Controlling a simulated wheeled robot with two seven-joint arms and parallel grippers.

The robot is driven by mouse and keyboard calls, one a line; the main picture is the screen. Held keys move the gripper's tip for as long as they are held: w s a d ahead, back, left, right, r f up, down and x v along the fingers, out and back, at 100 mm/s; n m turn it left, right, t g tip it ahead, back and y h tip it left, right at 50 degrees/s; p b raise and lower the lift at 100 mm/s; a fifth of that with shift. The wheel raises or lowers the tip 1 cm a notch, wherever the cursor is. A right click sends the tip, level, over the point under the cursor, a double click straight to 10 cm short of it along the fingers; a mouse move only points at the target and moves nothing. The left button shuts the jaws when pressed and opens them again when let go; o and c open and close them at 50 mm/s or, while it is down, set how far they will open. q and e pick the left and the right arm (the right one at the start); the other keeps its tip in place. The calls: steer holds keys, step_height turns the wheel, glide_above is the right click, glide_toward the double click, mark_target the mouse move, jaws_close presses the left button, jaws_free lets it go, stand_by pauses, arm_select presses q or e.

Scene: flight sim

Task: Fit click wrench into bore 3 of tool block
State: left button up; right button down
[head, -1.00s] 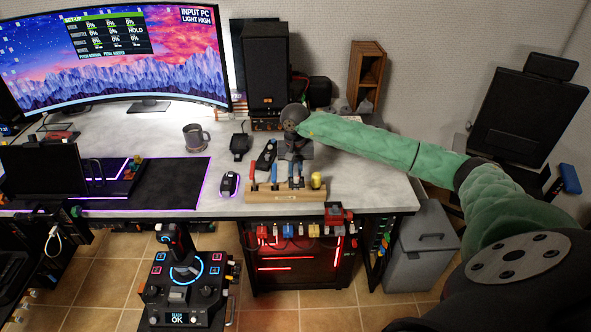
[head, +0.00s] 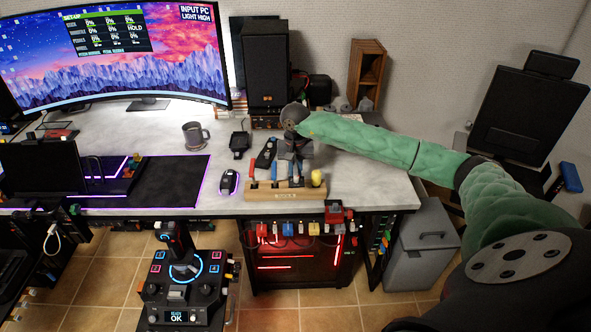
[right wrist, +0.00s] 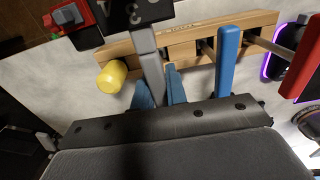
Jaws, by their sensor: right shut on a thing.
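The wooden tool block (head: 258,194) lies along the front edge of the desk; its pale wood also shows in the right wrist view (right wrist: 122,48). A red-handled tool (head: 253,172), a blue-handled tool (head: 274,170) and a yellow knob-like handle (head: 318,178) stand at it. My right gripper (right wrist: 160,92) has blue fingertips and is shut on a grey shaft with a dark lettered end, seemingly the click wrench (right wrist: 148,58). It crosses over the block between the yellow handle and the blue handle. I cannot tell whether it sits in a bore. My left gripper is not in view.
A computer mouse (head: 229,182) and a mug (head: 193,135) are left of the block. A black speaker (head: 268,68) and a wooden shelf box (head: 366,75) stand behind. A red device (head: 337,213) is at the front edge. The desk right of the block is clear.

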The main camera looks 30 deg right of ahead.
steer(key=shift+r, duration=0.15)
steer(key=shift+r+p, duration=0.45)
steer(key=shift+r, duration=2.85)
steer(key=shift+f, duration=0.15)
steer(key=shift+f+b, duration=0.95)
steer(key=shift+b, duration=0.05)
steer(key=shift+b, duration=1.15)
stand_by(0.4)
steer(key=shift+f+b, duration=1.35)
steer(key=shift+f, duration=0.35)
